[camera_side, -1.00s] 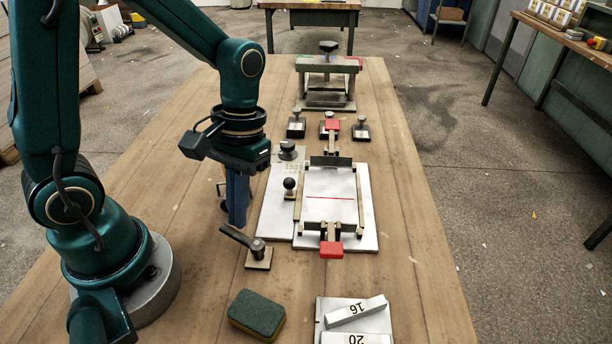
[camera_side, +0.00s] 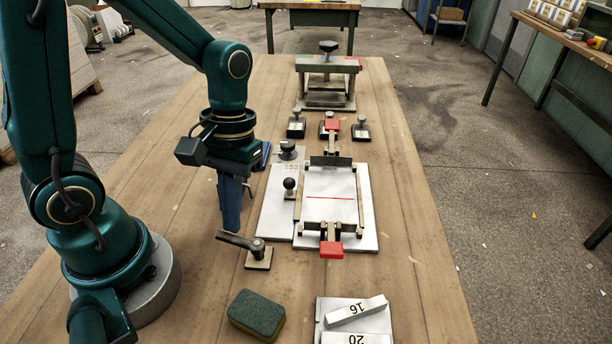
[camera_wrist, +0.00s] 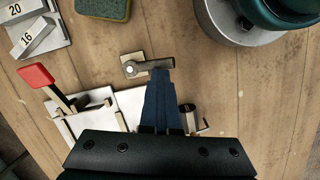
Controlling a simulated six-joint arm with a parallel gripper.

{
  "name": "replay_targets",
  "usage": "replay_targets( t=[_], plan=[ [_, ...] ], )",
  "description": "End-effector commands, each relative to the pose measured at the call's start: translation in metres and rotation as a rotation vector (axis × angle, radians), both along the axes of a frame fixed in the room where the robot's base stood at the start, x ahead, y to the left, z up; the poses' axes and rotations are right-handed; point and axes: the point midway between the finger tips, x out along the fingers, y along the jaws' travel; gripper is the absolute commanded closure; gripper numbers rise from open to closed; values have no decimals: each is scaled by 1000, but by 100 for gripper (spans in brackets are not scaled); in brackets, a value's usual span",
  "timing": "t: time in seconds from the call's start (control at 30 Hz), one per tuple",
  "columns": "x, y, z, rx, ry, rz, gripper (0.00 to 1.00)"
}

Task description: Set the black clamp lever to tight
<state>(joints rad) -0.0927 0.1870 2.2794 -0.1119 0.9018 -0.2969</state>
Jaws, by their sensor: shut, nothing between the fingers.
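The dark clamp lever (camera_side: 238,241) sits on a small square plate (camera_side: 259,260) on the near part of the bench. Its handle points left from the pivot in the side view. The lever also shows in the wrist view (camera_wrist: 150,66), handle pointing right. My gripper (camera_side: 231,230) is shut and empty, with blue fingers pointing down beside the handle on its far side. In the wrist view the fingertips (camera_wrist: 161,74) meet the handle's edge near its outer end; they look to be touching, but the exact contact is hidden.
A white plate fixture (camera_side: 368,225) with red-handled clamps (camera_side: 331,250) and a black ball knob (camera_side: 289,184) lies right of my gripper. A green sponge (camera_side: 256,314) and a tray with numbered blocks (camera_side: 357,311) are nearer. Bare wood lies left of the lever.

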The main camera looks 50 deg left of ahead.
Motion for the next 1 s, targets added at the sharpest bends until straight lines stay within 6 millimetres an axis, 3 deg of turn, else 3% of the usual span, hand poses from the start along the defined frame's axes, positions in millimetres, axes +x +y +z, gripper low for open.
replay_targets(
  t=[0.27, 0.53, 0.8, 1.0],
  plan=[
    [4, 2, 3, 0, 1, 0, 100],
    [32, 17, 21, 1, -3, 2, 100],
    [43, 23, 74, 1, -7, 0, 100],
    [48, 26, 102, 0, -3, 0, 100]
  ],
)
